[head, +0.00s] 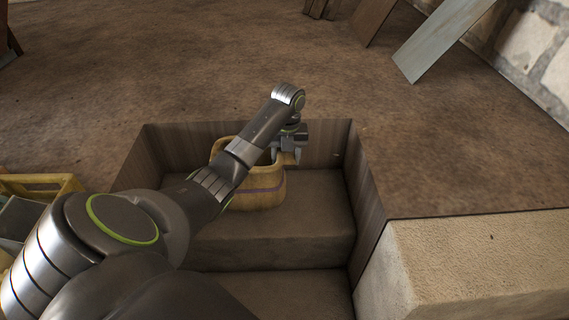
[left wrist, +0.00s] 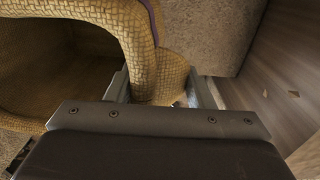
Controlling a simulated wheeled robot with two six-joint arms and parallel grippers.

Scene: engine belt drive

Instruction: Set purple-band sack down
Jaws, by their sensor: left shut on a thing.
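The purple-band sack (head: 262,190) is a tan woven bag with a purple stripe around it. In the head view it is at the step inside the wood-lined recess, partly hidden behind my left arm. My left gripper (head: 287,157) is at the sack's upper right rim. In the left wrist view the sack's woven rim or handle (left wrist: 142,50) passes between the two fingers of the left gripper (left wrist: 160,90), which is shut on it. The sack's dark open mouth (left wrist: 55,60) shows at the left. I cannot tell whether its base touches the step. My right gripper is not in view.
The step (head: 320,215) has bare room right of the sack. Wooden walls (head: 365,190) bound the recess. A pale stone block (head: 480,265) is at the lower right, a yellow crate (head: 40,183) at the left. Boards (head: 440,40) lean at the back right.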

